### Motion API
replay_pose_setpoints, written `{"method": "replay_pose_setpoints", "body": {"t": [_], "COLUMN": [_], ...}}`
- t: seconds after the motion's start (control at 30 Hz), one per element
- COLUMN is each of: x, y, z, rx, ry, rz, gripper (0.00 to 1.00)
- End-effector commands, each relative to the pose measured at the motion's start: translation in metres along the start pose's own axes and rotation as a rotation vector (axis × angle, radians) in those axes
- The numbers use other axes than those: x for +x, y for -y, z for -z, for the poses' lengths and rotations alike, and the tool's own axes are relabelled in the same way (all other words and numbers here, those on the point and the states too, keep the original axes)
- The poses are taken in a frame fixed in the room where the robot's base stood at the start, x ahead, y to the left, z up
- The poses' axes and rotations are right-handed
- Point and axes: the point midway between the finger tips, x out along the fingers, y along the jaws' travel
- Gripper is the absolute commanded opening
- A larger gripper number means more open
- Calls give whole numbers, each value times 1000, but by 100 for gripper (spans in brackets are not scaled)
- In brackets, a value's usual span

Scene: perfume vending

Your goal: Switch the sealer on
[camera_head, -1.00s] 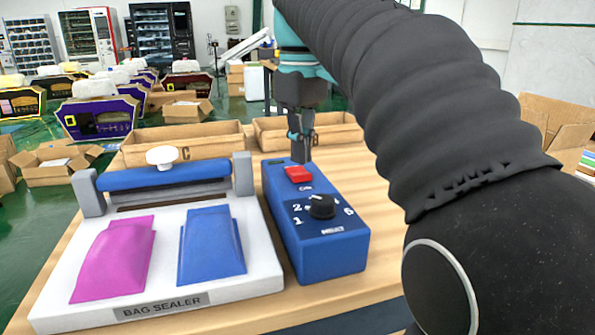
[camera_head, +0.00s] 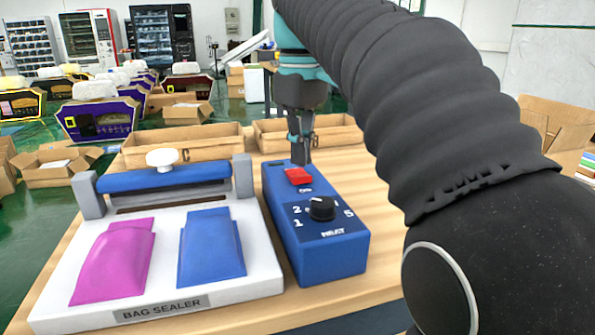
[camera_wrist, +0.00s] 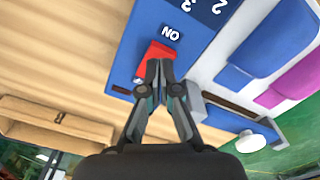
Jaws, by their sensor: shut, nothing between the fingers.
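The bag sealer (camera_head: 150,308) has a white base and a raised blue sealing bar (camera_head: 165,177) with a white knob. Its blue control box (camera_head: 325,257) stands to its right, with a red switch (camera_head: 298,175) near the far end, an "ON" label and a black heat dial (camera_head: 321,208). My gripper (camera_head: 301,161) is shut and empty, pointing down at the far end of the box beside the red switch. In the wrist view the closed fingertips (camera_wrist: 160,66) overlap the red switch (camera_wrist: 152,55). I cannot tell whether they press it.
A pink pouch (camera_head: 115,262) and a blue pouch (camera_head: 211,247) lie on the sealer's white base. Open cardboard boxes (camera_head: 185,146) stand behind at the table's far edge. The wooden table (camera_head: 345,180) has bare surface around the control box.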

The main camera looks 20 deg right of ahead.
Motion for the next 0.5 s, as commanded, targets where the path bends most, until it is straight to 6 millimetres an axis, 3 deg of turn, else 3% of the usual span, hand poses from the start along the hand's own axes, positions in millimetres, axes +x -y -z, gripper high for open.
{"method": "replay_pose_setpoints", "body": {"t": [0.5], "x": [4], "y": [0], "z": [0], "rx": [0], "ry": [0], "rz": [0], "gripper": [0]}}
